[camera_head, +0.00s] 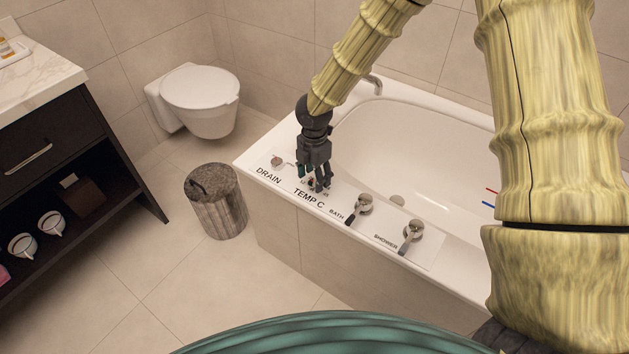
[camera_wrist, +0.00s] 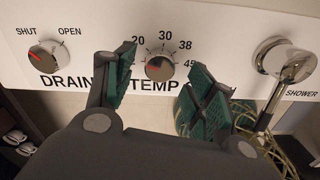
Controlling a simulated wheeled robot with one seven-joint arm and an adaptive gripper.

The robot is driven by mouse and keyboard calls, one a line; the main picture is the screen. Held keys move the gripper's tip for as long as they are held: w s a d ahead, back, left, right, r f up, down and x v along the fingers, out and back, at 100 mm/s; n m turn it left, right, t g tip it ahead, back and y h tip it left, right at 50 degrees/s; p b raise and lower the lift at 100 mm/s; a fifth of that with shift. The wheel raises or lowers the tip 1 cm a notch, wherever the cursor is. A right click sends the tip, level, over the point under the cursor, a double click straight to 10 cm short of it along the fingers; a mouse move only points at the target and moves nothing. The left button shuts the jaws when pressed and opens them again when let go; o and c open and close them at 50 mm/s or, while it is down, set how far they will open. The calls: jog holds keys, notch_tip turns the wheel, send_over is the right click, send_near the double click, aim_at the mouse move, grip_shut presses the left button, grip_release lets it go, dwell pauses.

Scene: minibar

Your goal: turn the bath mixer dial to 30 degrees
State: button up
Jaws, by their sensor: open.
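The mixer dial (camera_wrist: 159,67) is a small silver knob with a red mark on a white panel marked TEMP, with a scale reading 20, 30, 38 and 45. The red mark lies across the knob's face, but its exact setting is too small to tell. My gripper (camera_wrist: 160,76) is open, its green-padded fingers on either side of the dial with visible gaps. In the head view my gripper (camera_head: 317,183) points down at the TEMP C spot on the tub's rim and mostly hides the dial there.
The drain knob (camera_head: 277,162) is left of the dial. The bath lever (camera_head: 359,206) and shower lever (camera_head: 410,234) are to its right, the nearer one close to my right finger. The white tub (camera_head: 420,140) lies behind; a bin (camera_head: 217,205) stands on the floor.

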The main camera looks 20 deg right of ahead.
jog(key=shift+f, duration=1.1)
jog(key=shift+c, duration=0.5)
jog(key=c, duration=1)
jog(key=shift+o, duration=0.2)
